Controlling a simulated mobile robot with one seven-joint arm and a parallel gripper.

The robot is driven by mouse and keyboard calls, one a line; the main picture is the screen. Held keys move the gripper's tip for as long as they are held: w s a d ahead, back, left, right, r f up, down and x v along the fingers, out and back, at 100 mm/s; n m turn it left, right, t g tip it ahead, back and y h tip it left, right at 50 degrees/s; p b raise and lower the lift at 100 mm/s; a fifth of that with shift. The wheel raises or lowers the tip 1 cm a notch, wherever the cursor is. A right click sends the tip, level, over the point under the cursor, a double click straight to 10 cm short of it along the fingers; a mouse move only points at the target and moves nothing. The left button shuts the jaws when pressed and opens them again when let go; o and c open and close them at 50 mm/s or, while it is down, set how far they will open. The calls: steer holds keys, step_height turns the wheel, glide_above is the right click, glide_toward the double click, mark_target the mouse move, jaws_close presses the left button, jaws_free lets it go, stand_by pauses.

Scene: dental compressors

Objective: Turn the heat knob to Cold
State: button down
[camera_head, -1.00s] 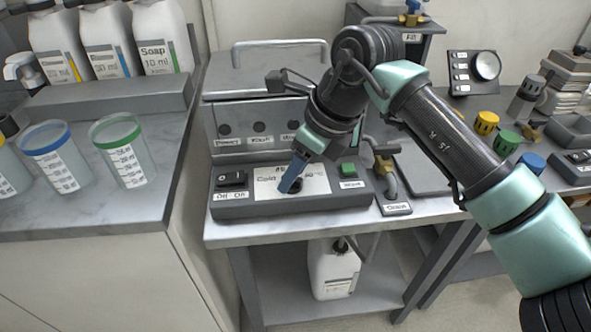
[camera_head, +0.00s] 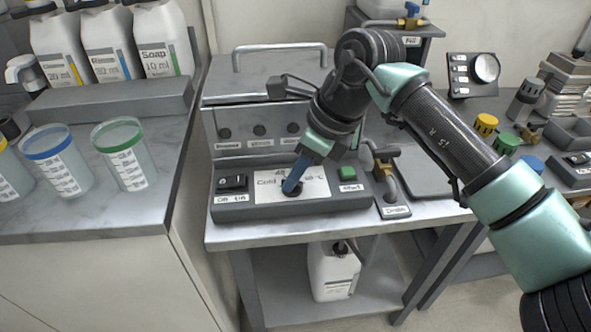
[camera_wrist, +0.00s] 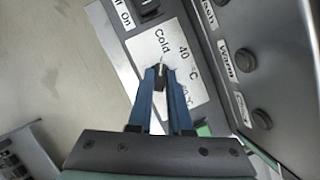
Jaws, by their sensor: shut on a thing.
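The heat knob is a small black knob (camera_wrist: 160,77) on a white label plate (camera_wrist: 188,55) marked Cold and 40 °C, with a third mark partly hidden. In the head view the plate (camera_head: 315,182) sits on the grey control panel at the front of the machine. My gripper (camera_head: 290,188) reaches down to it, its blue fingers shut on the knob. In the wrist view the fingertips of my gripper (camera_wrist: 161,75) stand on both sides of the knob, whose pointer is hard to read. The fingers hide most of the knob in the head view.
A black on-off switch (camera_head: 233,183) is left of the plate and a green start button (camera_head: 347,173) is right of it. A brass drain valve (camera_head: 384,160) stands beside the panel. Measuring cups (camera_head: 123,155) and bottles (camera_head: 166,38) stand on the left counter.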

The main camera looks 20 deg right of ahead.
steer(key=c, duration=0.8)
jaws_free()
steer(key=shift+c, duration=0.2)
steer(key=p+v, duration=0.2)
steer(key=v, duration=1.1)
